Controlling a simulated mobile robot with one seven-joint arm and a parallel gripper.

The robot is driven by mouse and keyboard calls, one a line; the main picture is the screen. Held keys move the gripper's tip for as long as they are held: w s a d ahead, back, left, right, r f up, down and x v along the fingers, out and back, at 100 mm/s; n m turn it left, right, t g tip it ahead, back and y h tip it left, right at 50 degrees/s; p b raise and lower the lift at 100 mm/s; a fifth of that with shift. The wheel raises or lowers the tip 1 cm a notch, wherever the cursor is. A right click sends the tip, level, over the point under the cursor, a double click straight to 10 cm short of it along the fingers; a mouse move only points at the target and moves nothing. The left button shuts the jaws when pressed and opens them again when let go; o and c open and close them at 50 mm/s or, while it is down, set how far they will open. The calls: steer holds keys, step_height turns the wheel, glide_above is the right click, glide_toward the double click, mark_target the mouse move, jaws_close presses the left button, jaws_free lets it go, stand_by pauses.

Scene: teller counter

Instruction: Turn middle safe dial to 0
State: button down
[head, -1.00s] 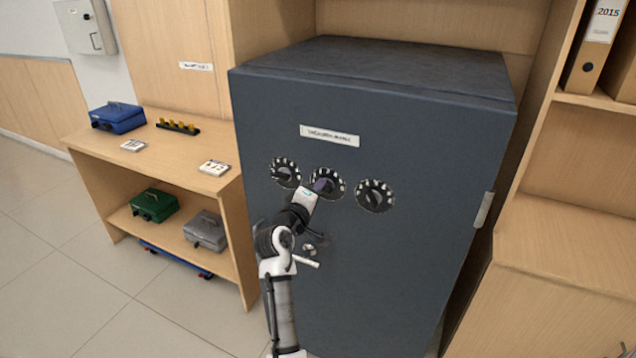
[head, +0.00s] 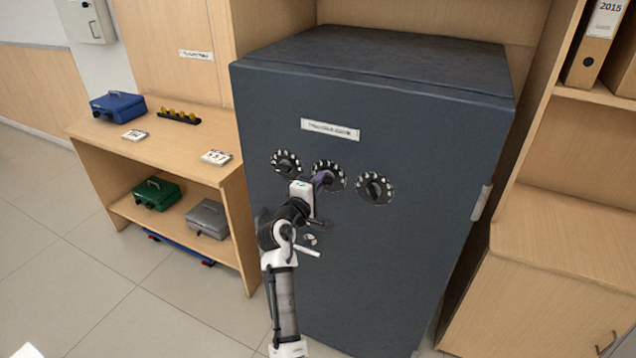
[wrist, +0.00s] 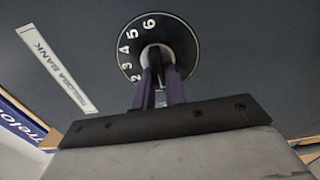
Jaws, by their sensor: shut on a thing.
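The middle safe dial (head: 336,168) is a round black dial with white marks on the dark safe door (head: 400,270). In the wrist view the dial (wrist: 182,32) shows the numbers 2 to 6 along its left and upper edge. The rest of its numbers are hidden or unclear. My gripper (head: 324,181) is at the dial. In the wrist view my gripper's purple fingers (wrist: 161,84) are shut on the knob (wrist: 157,56) at the dial's centre. The left dial (head: 287,163) and right dial (head: 375,188) are on either side.
A handle (head: 306,250) sits below the dials, close to my arm. A hinge (head: 482,203) is on the safe's right edge. A wooden shelf (head: 165,156) with cash boxes stands left. A wooden cabinet (head: 545,270) stands right.

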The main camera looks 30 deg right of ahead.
steer(key=c, duration=1.4)
jaws_free()
steer(key=shift+c, duration=0.2)
steer(key=shift+a, duration=0.1)
steer(key=b+v, duration=0.4)
steer(key=v, duration=0.9)
steer(key=shift+s+a, duration=0.2)
steer(key=shift+s, duration=0.05)
